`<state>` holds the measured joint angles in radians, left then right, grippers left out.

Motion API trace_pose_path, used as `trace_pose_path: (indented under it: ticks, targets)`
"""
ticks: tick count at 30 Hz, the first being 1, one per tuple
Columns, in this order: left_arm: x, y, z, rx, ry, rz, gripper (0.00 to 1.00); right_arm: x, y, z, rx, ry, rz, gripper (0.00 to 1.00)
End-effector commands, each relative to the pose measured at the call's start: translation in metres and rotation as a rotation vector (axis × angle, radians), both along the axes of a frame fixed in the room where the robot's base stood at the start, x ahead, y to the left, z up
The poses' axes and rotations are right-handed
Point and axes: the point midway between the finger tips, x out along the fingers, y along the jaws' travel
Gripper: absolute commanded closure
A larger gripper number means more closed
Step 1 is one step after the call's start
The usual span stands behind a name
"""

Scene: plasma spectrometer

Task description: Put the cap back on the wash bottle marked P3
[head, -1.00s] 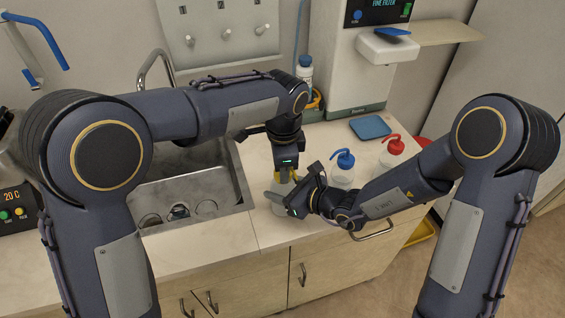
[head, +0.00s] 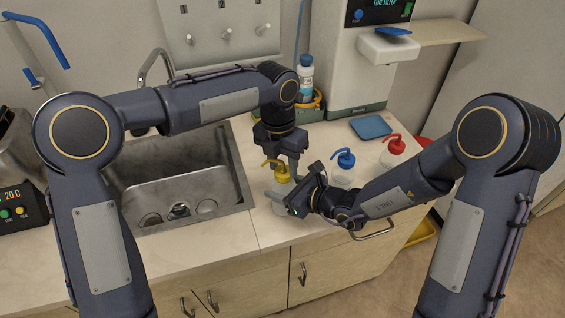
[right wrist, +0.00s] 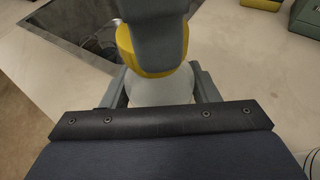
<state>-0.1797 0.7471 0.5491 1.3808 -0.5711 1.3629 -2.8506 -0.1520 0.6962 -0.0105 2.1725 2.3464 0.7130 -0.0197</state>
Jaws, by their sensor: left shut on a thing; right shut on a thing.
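A translucent wash bottle (right wrist: 160,92) stands on the counter by the sink's right corner; no P3 mark is readable. My right gripper (head: 284,199) is shut around its body, with a finger on either side in the right wrist view. The yellow cap (head: 281,174) is at the bottle's mouth, its spout pointing left in the head view. My left gripper (head: 292,168) comes down from above and is shut on the cap; its grey finger (right wrist: 158,35) covers part of it in the right wrist view. Whether the cap is fully seated cannot be told.
A blue-capped bottle (head: 344,162) and a red-capped bottle (head: 394,149) stand to the right. A blue tray (head: 370,127) lies behind them. The sink (head: 190,185) is to the left. A white bottle (head: 306,75) stands at the back. The counter's front edge is close.

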Motion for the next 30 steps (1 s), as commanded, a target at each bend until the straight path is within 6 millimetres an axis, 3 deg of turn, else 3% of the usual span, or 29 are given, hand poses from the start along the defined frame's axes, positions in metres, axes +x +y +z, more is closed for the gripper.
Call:
trace_pose_path:
  ticks: [4, 12, 13, 18, 26, 30]
  targets:
    - [0.001, 0.0, 0.0, -0.001, -0.001, -0.112, 0.83, 0.0, 0.0, 0.0, 0.0, 0.0, 0.0, 1.0]
    - [0.0, 0.0, 0.0, -0.001, -0.002, -0.119, 0.83, 0.0, 0.0, 0.0, 0.0, 0.0, 0.001, 1.0]
    - [0.0, 0.0, 0.0, -0.001, -0.002, -0.119, 0.59, 0.0, 0.0, 0.0, 0.0, 0.0, 0.001, 1.0]
    - [0.0, 0.0, 0.0, -0.001, -0.002, -0.118, 0.4, 0.0, 0.0, 0.0, 0.0, 0.0, 0.001, 1.0]
    - [0.0, 0.0, 0.002, -0.001, -0.001, -0.117, 0.4, 0.0, 0.0, 0.0, -0.001, 0.001, 0.001, 1.0]
    - [0.001, -0.001, 0.017, -0.003, -0.004, -0.116, 0.4, 0.0, 0.0, 0.0, 0.0, 0.0, 0.001, 1.0]
